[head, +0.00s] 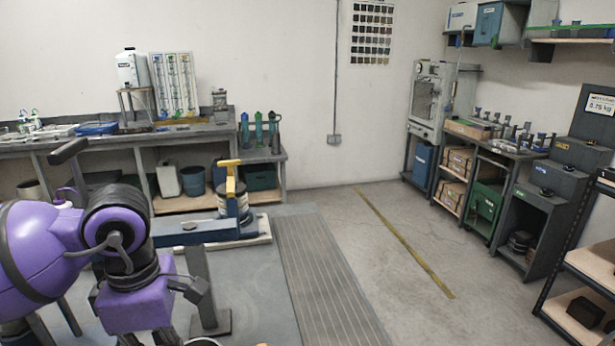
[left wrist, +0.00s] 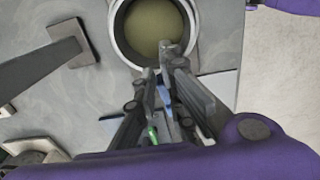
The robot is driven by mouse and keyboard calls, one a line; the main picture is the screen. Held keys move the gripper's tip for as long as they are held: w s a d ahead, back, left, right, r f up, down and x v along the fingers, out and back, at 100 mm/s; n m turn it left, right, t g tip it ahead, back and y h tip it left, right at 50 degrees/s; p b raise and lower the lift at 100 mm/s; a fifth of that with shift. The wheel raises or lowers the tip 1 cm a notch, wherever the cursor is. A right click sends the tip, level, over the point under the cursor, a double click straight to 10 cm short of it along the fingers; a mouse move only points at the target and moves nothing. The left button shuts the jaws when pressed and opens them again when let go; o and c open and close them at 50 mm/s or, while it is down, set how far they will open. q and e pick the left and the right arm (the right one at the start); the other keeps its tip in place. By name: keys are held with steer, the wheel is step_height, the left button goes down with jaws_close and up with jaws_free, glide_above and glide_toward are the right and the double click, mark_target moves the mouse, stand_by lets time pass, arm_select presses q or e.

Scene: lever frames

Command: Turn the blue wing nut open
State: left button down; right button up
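In the left wrist view my left gripper (left wrist: 165,62) points toward a round pot (left wrist: 113,28) with a pale rim and olive inside. Its two fingers stand close together with a narrow gap. A small blue part (left wrist: 164,97) shows in this gap; I cannot tell whether it is the wing nut or whether the fingers touch it. In the head view my purple left arm fills the lower left, and its fingers are not visible. No blue wing nut can be made out there. My right gripper is in neither view.
A grey post on a square plate (head: 212,325) stands right of my left arm; its plate also shows in the left wrist view (left wrist: 75,42). Farther back is a device with a yellow handle (head: 230,172). Workbenches line the back and right. The floor (head: 390,220) between is clear.

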arm_select(q)
steer(key=shift+w+a, duration=0.15)
steer(key=shift+w, duration=0.35)
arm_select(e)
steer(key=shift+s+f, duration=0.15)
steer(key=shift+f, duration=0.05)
arm_select(q)
steer(key=shift+w+a+r+b, duration=0.1)
steer(key=shift+w+b, duration=0.1)
steer(key=shift+b, duration=0.1)
steer(key=shift+w+d, duration=0.15)
steer(key=shift+d, duration=0.1)
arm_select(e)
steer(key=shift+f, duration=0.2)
arm_select(q)
steer(key=shift+w+r, duration=0.1)
steer(key=shift+r, duration=0.45)
step_height(320, 180, up, 5)
steer(key=p, duration=0.2)
steer(key=shift+f+p, duration=0.1)
steer(key=shift+p, duration=0.3)
steer(key=shift+f, duration=0.1)
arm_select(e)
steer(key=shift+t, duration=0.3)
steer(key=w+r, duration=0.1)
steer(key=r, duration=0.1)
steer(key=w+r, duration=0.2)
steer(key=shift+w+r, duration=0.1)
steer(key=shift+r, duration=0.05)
